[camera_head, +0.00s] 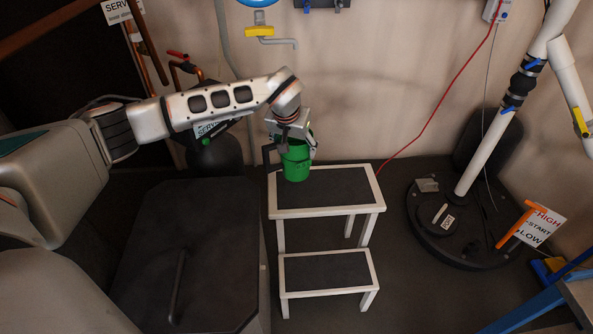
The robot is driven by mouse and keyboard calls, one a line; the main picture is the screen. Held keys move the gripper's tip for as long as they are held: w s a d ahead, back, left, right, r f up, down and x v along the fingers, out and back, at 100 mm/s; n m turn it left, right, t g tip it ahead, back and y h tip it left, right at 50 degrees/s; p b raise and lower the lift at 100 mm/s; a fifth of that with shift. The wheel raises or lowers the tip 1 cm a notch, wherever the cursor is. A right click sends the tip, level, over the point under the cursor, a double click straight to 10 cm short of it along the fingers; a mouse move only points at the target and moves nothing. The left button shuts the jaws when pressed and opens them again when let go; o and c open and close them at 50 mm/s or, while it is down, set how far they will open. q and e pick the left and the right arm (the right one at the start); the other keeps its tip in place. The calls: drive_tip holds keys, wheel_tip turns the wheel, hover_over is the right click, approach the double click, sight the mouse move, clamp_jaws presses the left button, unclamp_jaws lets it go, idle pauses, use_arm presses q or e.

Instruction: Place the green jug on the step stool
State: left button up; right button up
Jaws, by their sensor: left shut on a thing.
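The green jug (295,164) is upright at the back left of the step stool's top step. My left gripper (292,148) comes down from above and is shut on the jug near its rim. Its fingers hide part of the jug's top. The jug's base shows against the top step; I cannot tell whether it touches or hovers slightly above. The step stool (330,212) has white edges, dark treads and two steps, and its lower step is bare. My right gripper is not in view.
A dark lidded box (190,250) stands left of the stool. A round dark base (462,222) with a white pole and a HIGH/LOW sign (537,224) is on the right. Pipes and a red cable run along the back wall. The top step's right part is clear.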

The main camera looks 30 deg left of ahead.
sight(295, 166)
use_arm(q)
wheel_tip(295, 166, down, 5)
drive_tip(key=shift+r+b, duration=0.2)
drive_tip(key=shift+b, duration=0.3)
drive_tip(key=shift+f+b, duration=0.6)
drive_tip(key=shift+f, duration=1)
drive_tip(key=shift+r, duration=0.3)
drive_tip(key=shift+c, duration=0.6)
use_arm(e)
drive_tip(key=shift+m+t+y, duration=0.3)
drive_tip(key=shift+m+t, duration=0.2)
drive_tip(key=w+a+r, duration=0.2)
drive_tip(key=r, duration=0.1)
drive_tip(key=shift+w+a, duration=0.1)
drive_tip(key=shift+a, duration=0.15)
use_arm(q)
drive_tip(key=shift+f, duration=0.15)
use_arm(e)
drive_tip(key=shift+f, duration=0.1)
use_arm(q)
drive_tip(key=o, duration=1.1)
drive_tip(key=shift+f, duration=0.1)
drive_tip(key=shift+o, duration=1)
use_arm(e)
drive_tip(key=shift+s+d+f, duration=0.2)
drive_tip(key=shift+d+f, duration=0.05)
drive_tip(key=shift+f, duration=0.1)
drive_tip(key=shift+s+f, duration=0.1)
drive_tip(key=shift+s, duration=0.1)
